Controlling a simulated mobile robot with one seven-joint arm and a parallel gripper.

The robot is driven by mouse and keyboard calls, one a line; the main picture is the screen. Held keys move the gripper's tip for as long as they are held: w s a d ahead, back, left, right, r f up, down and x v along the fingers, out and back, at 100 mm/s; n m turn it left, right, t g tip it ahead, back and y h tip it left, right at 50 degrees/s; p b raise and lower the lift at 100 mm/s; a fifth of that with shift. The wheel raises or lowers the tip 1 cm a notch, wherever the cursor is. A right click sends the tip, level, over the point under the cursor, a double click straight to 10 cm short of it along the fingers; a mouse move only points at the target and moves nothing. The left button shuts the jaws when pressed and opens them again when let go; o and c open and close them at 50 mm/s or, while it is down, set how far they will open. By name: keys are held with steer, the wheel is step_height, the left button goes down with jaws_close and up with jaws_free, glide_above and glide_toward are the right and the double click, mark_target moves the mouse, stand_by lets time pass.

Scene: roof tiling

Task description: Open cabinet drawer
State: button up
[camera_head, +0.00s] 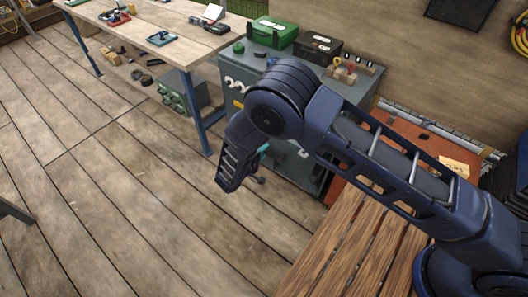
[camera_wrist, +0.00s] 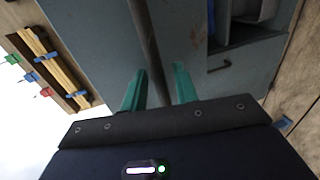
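The grey-blue cabinet (camera_head: 236,75) stands right of the workbench, partly hidden behind my arm. In the wrist view its grey-blue surfaces (camera_wrist: 185,30) fill the middle, turned sideways. A dark strip (camera_wrist: 146,40) crosses them and runs down to the gap between my fingers; I cannot tell whether it is an edge or a handle. A small dark handle (camera_wrist: 219,68) shows to the right, beside a dark open recess (camera_wrist: 245,36). My gripper (camera_wrist: 160,76) has its two teal fingers apart, with no grasp visible. In the head view my gripper (camera_head: 262,163) is at the cabinet's front, mostly hidden.
A green case (camera_head: 272,33), a black case (camera_head: 315,45) and a tool rack (camera_head: 349,70) stand on the cabinet. The workbench (camera_head: 165,45) is at its left. A slatted wooden surface (camera_head: 350,245) lies below my arm. The plank floor (camera_head: 110,190) is mostly clear.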

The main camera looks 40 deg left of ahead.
steer(key=v, duration=1)
steer(key=shift+s, duration=0.2)
